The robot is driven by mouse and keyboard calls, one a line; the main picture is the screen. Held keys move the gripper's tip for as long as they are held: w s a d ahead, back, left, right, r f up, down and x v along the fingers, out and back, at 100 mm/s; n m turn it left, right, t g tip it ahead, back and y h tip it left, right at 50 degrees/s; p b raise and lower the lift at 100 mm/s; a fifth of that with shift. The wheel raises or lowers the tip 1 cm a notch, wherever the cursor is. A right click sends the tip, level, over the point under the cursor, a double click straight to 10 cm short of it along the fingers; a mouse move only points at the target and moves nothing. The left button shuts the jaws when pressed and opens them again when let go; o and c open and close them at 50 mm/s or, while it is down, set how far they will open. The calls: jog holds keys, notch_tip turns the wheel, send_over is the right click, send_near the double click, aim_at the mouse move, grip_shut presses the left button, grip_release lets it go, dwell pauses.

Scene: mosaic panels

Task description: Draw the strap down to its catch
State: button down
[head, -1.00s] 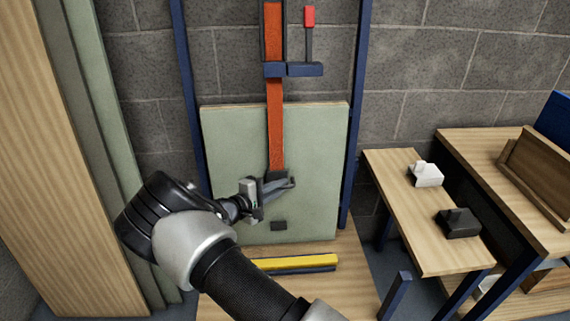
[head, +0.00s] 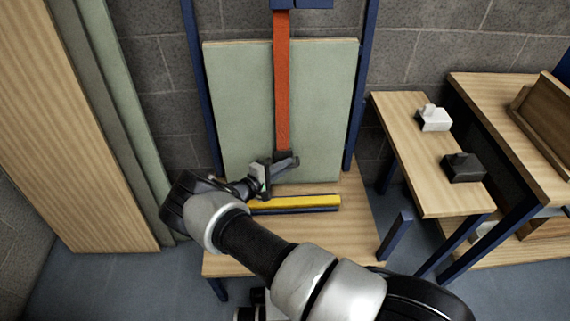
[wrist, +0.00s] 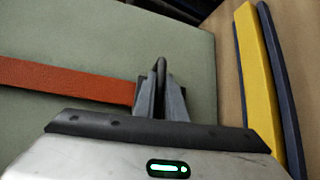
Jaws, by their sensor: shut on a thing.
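The orange strap (head: 282,85) hangs straight down the front of the pale green panel (head: 238,110) from a blue bracket (head: 300,3) at the top edge of the head view. My gripper (head: 284,163) is shut on the strap's dark lower end, low on the panel. In the wrist view the strap (wrist: 70,80) comes in from the left and ends at a dark tab (wrist: 144,96) by my gripper's fingers (wrist: 161,82). The catch cannot be made out now. My gripper covers that part of the panel.
A yellow bar (head: 295,202) with a dark blue side lies on the wooden ledge (head: 345,220) just below the panel. Blue posts (head: 360,85) flank the panel. At the right, a wooden table (head: 415,165) holds a white block (head: 433,119) and a black block (head: 462,167).

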jog(key=shift+s+f, duration=0.1)
jog(key=shift+f, duration=0.2)
jog(key=c, duration=1.8)
grip_release()
jog(key=shift+r, duration=0.1)
jog(key=shift+a, duration=0.2)
jog(key=p+v, duration=0.3)
jog(key=v, duration=1.4)
jog(key=shift+s+d+r, duration=0.1)
jog(key=shift+s, duration=0.05)
